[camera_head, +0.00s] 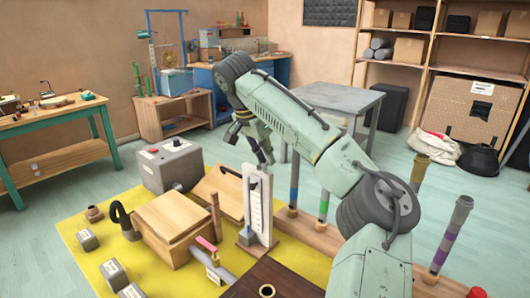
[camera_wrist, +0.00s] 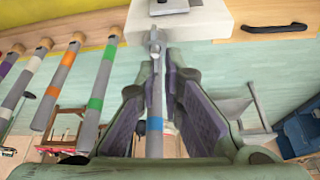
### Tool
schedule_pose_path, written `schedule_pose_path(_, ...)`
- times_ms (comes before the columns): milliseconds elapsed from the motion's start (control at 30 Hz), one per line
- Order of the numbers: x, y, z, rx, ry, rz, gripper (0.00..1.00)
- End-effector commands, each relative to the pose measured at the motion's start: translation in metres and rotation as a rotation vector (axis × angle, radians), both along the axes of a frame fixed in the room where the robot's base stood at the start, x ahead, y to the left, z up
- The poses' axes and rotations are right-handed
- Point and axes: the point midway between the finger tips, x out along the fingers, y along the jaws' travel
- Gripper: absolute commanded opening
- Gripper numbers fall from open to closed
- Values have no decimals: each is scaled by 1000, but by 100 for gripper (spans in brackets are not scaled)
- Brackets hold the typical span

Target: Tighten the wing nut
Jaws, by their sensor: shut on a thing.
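The wing nut (camera_wrist: 155,42) is a small grey metal piece at the fingertips in the wrist view, beside a white block. My gripper (camera_wrist: 162,58) is shut on it, its two dark green fingers with purple inner pads reaching up to it. In the head view my gripper (camera_head: 265,160) is at the top of a white upright stand (camera_head: 259,210) with a dark slot and marks on its face. The fingers hide the nut there, and how far it is turned cannot be told.
Banded tubes (camera_wrist: 98,85) stand in a row on a wooden board, close to my arm. A wooden box (camera_head: 170,215), a grey box (camera_head: 172,165) and small grey blocks (camera_head: 113,272) are on the yellow mat (camera_head: 75,240). A grey table (camera_head: 335,98) stands behind.

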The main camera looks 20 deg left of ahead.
Motion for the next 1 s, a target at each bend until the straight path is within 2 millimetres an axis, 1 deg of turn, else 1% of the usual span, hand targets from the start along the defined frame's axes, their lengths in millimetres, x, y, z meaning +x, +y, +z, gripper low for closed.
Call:
schedule_pose_path(33, 3, -6, 0, -6, -3, -14, 0)
schedule_pose_path(233, 3, -6, 0, -8, -2, -26, 0)
schedule_pose_path(500, 0, -11, 1, -11, -4, -329, 0)
schedule_pose_path(600, 0, -12, 0, -9, -4, -364, 0)
schedule_pose_path(867, 0, -12, 0, -10, -2, -386, 0)
schedule_pose_path(1000, -3, -14, 0, -12, -5, -565, 0)
